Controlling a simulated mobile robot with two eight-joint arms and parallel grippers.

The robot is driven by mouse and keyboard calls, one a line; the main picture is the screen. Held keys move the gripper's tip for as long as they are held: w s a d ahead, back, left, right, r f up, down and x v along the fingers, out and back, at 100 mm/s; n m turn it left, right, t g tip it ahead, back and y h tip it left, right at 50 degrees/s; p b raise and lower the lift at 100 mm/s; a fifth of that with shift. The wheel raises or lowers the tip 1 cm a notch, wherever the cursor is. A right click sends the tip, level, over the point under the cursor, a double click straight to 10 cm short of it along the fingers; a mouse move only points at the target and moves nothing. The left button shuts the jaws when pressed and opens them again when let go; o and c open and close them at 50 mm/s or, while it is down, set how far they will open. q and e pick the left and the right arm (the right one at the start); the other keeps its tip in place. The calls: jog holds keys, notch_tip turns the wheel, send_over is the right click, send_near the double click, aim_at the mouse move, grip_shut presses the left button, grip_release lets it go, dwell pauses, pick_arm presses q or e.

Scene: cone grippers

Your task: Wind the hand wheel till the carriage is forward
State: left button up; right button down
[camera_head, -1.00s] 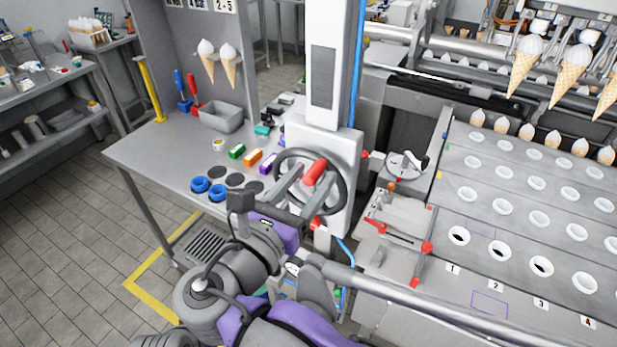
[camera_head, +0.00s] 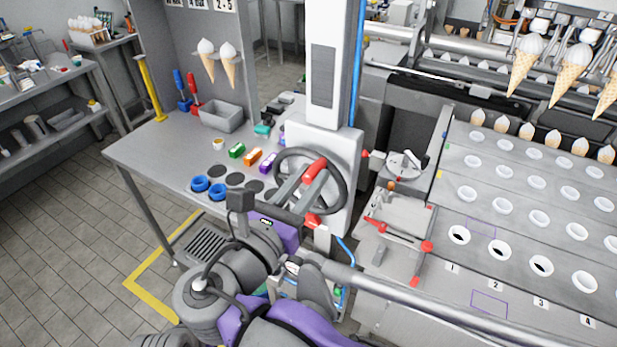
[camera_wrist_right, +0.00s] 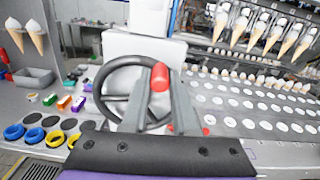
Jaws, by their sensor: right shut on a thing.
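The black hand wheel (camera_head: 342,191) is mounted on the front of a white column, left of the cone machine. Its red handle (camera_head: 316,170) sits at the upper right of the wheel. My right gripper (camera_head: 312,178) is shut on this handle, with grey fingers on either side of it. In the right wrist view the wheel (camera_wrist_right: 98,92) stands behind the fingers, and the red handle (camera_wrist_right: 160,78) shows at their tips. I cannot tell which part is the carriage. My left gripper is out of view.
Right of the wheel is a grey fixture with red levers (camera_head: 427,246). Beyond it lie sloped plates with rows of holes (camera_head: 530,220). A steel bench (camera_head: 150,150) at left holds blue rings (camera_head: 217,192), coloured blocks and a grey bin (camera_head: 222,116). Tiled floor lies at lower left.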

dwell(0.8)
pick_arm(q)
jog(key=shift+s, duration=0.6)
pick_arm(e)
jog(key=shift+f, duration=0.1)
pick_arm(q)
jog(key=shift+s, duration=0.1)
pick_arm(e)
jog(key=shift+m, duration=0.3)
